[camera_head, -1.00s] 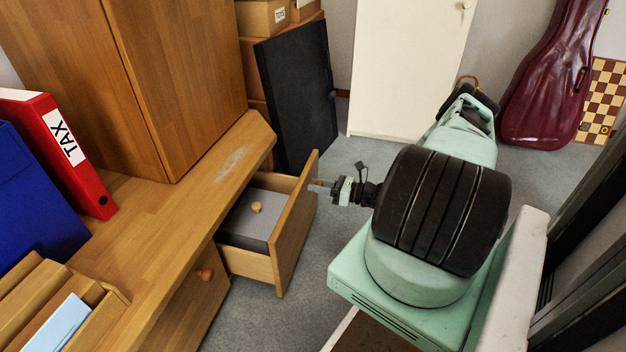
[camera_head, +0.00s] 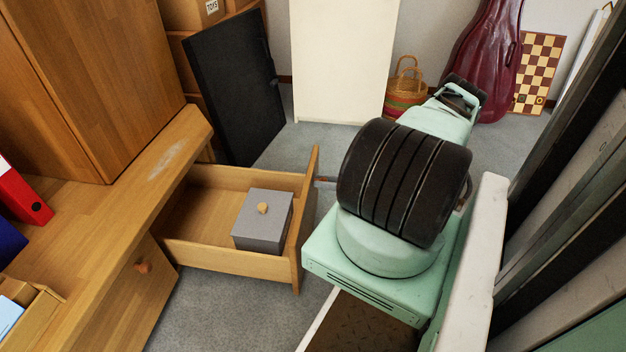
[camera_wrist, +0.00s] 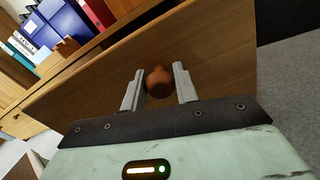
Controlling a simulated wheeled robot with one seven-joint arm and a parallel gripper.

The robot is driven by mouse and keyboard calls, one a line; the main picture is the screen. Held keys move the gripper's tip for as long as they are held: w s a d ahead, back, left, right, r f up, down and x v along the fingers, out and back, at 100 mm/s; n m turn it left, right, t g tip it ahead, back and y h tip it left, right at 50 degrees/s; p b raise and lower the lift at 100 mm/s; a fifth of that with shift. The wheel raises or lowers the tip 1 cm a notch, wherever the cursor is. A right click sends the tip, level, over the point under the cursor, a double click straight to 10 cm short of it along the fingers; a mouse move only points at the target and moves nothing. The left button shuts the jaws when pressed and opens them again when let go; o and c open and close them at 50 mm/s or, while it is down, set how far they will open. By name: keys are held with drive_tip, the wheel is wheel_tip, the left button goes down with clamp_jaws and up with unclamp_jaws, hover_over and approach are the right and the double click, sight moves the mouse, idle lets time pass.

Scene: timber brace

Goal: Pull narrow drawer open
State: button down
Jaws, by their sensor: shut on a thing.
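The narrow drawer (camera_head: 228,262) stands far out of the wooden desk in the head view, its inside open to view. A grey box (camera_head: 262,222) with a small wooden knob on its lid sits in it, close to the front panel. In the wrist view the drawer's front panel (camera_wrist: 220,50) fills the middle. Its round wooden knob (camera_wrist: 159,82) sits between the two fingers of my gripper (camera_wrist: 159,88), which is shut on it. In the head view my arm hides the gripper and most of the knob.
The wooden desk (camera_head: 100,235) with a cupboard (camera_head: 110,80) on top stands at left; a lower door with a knob (camera_head: 142,266) is beside the drawer. A black panel (camera_head: 235,85) leans behind. A wicker basket (camera_head: 405,88) and a maroon instrument case (camera_head: 483,60) stand at the back. Grey floor is clear between.

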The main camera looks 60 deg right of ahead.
drive_tip(key=shift+s+d, duration=0.2)
drive_tip(key=shift+s, duration=0.25)
drive_tip(key=c, duration=1.1)
unclamp_jaws()
drive_tip(key=p+v, duration=0.2)
drive_tip(key=v, duration=1.5)
drive_tip(key=shift+s+p, duration=0.2)
drive_tip(key=shift+p, duration=0.2)
drive_tip(key=shift+d+f, duration=0.1)
